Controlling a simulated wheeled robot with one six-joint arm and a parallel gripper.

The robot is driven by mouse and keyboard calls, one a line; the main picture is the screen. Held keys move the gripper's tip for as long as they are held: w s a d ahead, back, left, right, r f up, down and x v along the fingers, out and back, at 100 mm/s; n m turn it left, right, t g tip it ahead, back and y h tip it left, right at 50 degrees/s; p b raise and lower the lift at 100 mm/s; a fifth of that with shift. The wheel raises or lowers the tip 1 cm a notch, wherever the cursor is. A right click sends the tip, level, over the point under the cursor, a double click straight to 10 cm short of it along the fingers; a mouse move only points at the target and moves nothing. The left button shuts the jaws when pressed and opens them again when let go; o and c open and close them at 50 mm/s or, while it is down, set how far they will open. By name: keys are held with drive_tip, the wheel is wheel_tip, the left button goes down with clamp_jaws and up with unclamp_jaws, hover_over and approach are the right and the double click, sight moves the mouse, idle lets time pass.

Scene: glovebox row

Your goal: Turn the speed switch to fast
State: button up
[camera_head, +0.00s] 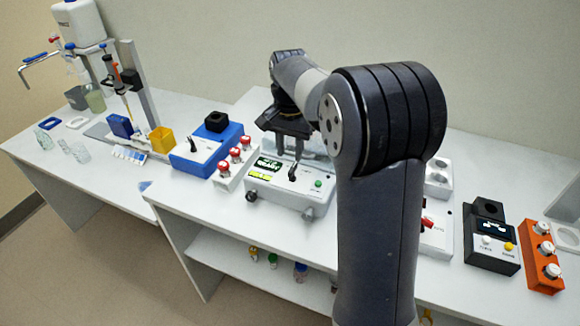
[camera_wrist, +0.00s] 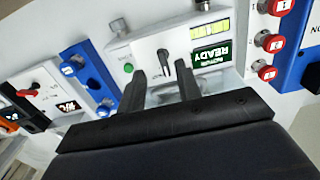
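A white device (camera_head: 287,187) with a green READY display stands on the bench below my gripper. It has a black lever switch (camera_head: 292,173) and a green button. The switch also shows in the wrist view (camera_wrist: 163,58); its small labels are too blurred to read. My gripper (camera_head: 289,152) is above the device, pointing down at it. In the wrist view my gripper (camera_wrist: 161,72) is open, one finger on each side of the switch's line. The switch appears just beyond the fingertips, with no visible contact. A second black lever sits on a blue-and-white device (camera_head: 202,155).
A white block with red-capped vials (camera_head: 229,170) stands close left of the device. To the right are a box with a red switch (camera_head: 436,226), a black box with a display (camera_head: 491,238) and an orange rack (camera_head: 541,257). My arm hides some bench.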

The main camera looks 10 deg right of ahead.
sight(289, 173)
wheel_tip(289, 173, down, 7)
drive_tip(key=shift+r, duration=0.1)
idle(0.3)
clamp_jaws()
